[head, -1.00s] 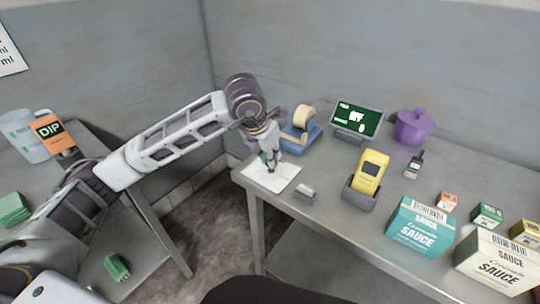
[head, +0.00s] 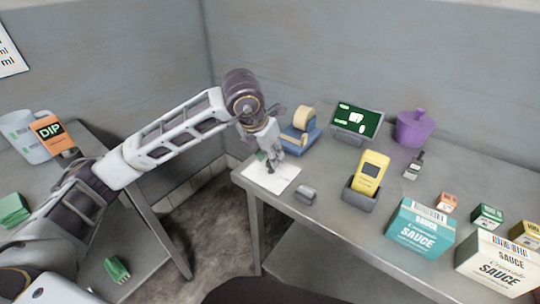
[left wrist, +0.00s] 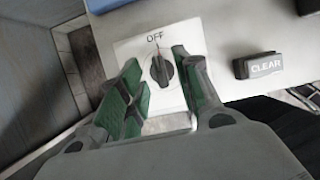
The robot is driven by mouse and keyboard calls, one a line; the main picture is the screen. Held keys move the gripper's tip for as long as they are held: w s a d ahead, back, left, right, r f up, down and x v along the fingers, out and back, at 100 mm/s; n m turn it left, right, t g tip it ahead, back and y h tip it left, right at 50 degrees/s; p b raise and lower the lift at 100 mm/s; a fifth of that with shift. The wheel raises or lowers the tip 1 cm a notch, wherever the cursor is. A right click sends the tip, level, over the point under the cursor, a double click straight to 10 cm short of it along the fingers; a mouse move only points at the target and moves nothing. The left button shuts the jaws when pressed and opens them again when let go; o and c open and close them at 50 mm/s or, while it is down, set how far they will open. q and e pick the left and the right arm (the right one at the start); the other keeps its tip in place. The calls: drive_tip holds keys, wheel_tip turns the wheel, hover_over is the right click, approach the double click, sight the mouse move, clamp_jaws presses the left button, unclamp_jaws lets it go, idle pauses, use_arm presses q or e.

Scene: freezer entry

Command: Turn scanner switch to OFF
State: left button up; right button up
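The scanner switch is a dark round knob (left wrist: 162,69) on a white plate (left wrist: 133,47), with "OFF" printed above it. A thin red mark shows between the knob and the word, and the knob's ridge points up near it. In the head view the white plate (head: 284,180) lies at the table's left front corner. My left gripper (left wrist: 158,62) is open, with green-padded fingers on either side of the knob; I see gaps between the pads and the knob. It also shows above the plate in the head view (head: 269,165). My right gripper is not in view.
A small grey "CLEAR" button (left wrist: 259,65) sits right of the plate. A blue tape dispenser (head: 302,136) stands close behind my gripper. A screen (head: 356,121), a yellow scanner in a cradle (head: 371,172), a purple pot (head: 413,129) and sauce boxes (head: 421,227) stand farther right.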

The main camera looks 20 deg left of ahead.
use_arm(q)
drive_tip(key=v, duration=1)
drive_tip(key=shift+s+r, duration=0.15)
drive_tip(key=shift+r, duration=0.1)
drive_tip(key=shift+a, duration=0.1)
